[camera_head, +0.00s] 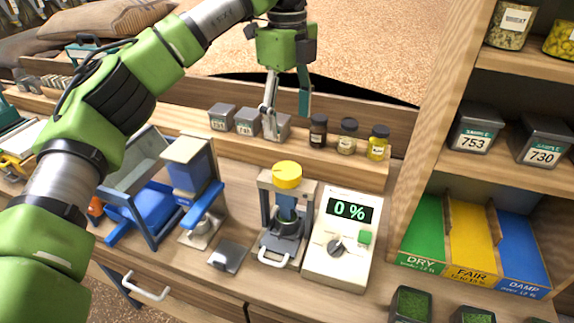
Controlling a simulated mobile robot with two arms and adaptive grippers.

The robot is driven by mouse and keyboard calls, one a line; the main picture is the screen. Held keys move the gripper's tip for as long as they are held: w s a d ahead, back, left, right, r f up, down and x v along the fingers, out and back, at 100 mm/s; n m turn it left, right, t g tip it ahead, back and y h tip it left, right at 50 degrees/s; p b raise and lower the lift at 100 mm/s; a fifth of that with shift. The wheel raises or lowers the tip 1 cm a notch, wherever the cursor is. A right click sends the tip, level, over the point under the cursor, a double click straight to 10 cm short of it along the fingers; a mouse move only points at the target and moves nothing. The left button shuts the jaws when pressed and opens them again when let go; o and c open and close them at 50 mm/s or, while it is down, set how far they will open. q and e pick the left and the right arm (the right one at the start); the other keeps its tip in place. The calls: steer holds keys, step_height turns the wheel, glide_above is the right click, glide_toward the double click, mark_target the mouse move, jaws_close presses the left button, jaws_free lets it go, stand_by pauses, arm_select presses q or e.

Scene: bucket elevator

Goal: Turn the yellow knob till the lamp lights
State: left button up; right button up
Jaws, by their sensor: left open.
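The yellow knob (287,175) sits on top of a small press-like stand (266,190) on the bench. Beside it on the right stands a cream meter box (338,270) with a display (349,209) reading "0 %". My right gripper is out of view.
Grey tins (246,121) and small jars (347,137) line the ledge behind the knob. A blue device (187,170) stands left of the press. Shelves with labelled tins and green, yellow and blue bins (474,240) fill the right.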

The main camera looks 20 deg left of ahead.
mark_target(287, 170)
arm_select(q)
steer(key=f+p, duration=0.1)
steer(key=f, duration=0.5)
steer(key=f+p, duration=0.1)
steer(key=f, duration=0.6)
steer(key=shift+a+f, duration=0.2)
steer(key=shift+f, duration=0.1)
steer(key=c, duration=1.1)
